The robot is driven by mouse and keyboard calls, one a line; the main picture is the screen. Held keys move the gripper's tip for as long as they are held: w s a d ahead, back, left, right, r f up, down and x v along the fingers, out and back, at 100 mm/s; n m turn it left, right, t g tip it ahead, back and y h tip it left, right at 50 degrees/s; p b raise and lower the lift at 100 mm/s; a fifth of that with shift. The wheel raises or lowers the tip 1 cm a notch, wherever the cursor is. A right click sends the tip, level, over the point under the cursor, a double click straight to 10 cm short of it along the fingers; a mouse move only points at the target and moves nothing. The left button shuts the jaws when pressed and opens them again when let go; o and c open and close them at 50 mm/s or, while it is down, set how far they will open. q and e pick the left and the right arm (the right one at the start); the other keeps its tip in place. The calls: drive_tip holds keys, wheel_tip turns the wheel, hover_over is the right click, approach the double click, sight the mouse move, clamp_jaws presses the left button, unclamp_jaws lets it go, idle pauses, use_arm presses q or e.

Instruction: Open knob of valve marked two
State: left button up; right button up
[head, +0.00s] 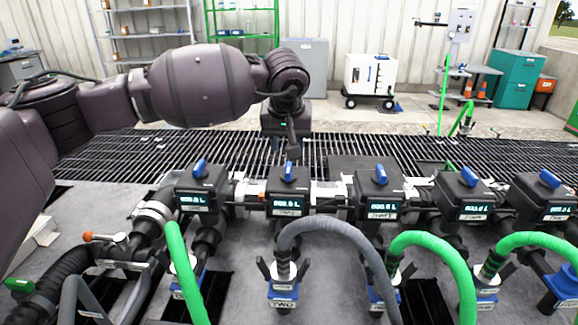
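The valve marked two is a dark box (288,190) with a lit display, second from the left in the row. A blue knob (289,173) stands on its top. A "TWO" label (283,303) shows on the blue hose fitting below it, where a grey hose (335,232) attaches. My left arm reaches in from the left, and my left gripper (293,154) points down just above and behind the blue knob. A small gap seems to show between them. The fingers are seen edge-on, so their opening is unclear. My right gripper is out of view.
Similar valve boxes with blue knobs stand on both sides, such as the left one (199,190) and the third one (378,192). Green hoses (440,250) arch up in front. A dark floor grating (140,155) lies behind the row.

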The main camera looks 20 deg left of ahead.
sight(289, 167)
use_arm(q)
drive_tip(key=b+x, duration=0.1)
drive_tip(key=x, duration=0.6)
drive_tip(key=shift+w+f+b, duration=0.1)
drive_tip(key=shift+f+b, duration=0.3)
drive_tip(key=shift+w+f, duration=0.2)
drive_tip(key=shift+f, duration=0.15)
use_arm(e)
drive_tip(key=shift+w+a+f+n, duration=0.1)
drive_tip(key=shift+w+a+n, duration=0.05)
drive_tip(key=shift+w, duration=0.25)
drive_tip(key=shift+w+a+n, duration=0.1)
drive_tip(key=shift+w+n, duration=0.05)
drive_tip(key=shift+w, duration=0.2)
use_arm(q)
drive_tip(key=shift+r, duration=0.1)
drive_tip(key=c, duration=0.7)
clamp_jaws()
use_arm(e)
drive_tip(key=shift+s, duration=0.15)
